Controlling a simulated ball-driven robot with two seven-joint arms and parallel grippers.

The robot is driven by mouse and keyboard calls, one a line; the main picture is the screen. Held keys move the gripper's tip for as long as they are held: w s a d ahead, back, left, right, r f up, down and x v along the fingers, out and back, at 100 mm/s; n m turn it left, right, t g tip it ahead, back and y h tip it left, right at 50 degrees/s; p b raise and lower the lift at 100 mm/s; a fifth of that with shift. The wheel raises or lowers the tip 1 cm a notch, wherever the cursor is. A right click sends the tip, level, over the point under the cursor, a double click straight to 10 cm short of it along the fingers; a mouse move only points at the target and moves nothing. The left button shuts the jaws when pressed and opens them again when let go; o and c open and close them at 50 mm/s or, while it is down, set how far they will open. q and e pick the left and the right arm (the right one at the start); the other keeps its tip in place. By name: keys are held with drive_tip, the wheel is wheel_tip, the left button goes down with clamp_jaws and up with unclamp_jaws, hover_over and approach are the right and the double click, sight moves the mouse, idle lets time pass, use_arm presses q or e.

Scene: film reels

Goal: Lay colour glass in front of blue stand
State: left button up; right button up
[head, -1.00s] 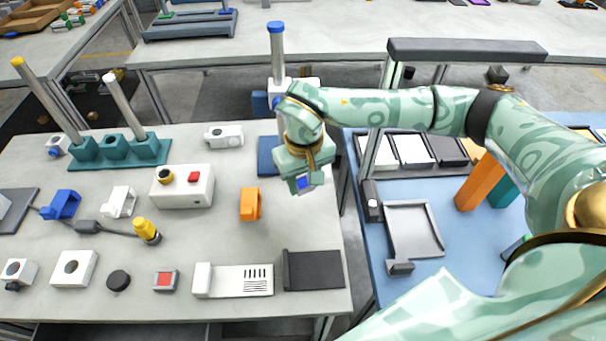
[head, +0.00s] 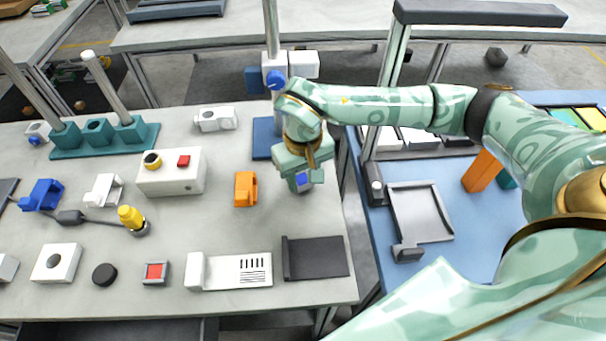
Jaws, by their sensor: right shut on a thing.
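The blue stand (head: 262,137) has a flat blue base near the far right part of the grey table and a tall metal post. A blue knob and white boxes are on the post. My right gripper (head: 303,183) points down in front and to the right of the base, over the table's right edge area. It is shut on a small piece with a blue face, apparently the colour glass (head: 301,180). The fingers hide most of it. I cannot tell whether it touches the table. My left gripper is not in view.
An orange clip (head: 246,189) lies left of my right gripper. A white box with buttons (head: 170,175) stands further left. A gap separates the grey table from the blue table (head: 455,270).

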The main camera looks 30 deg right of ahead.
drive_tip(key=shift+f, duration=0.5)
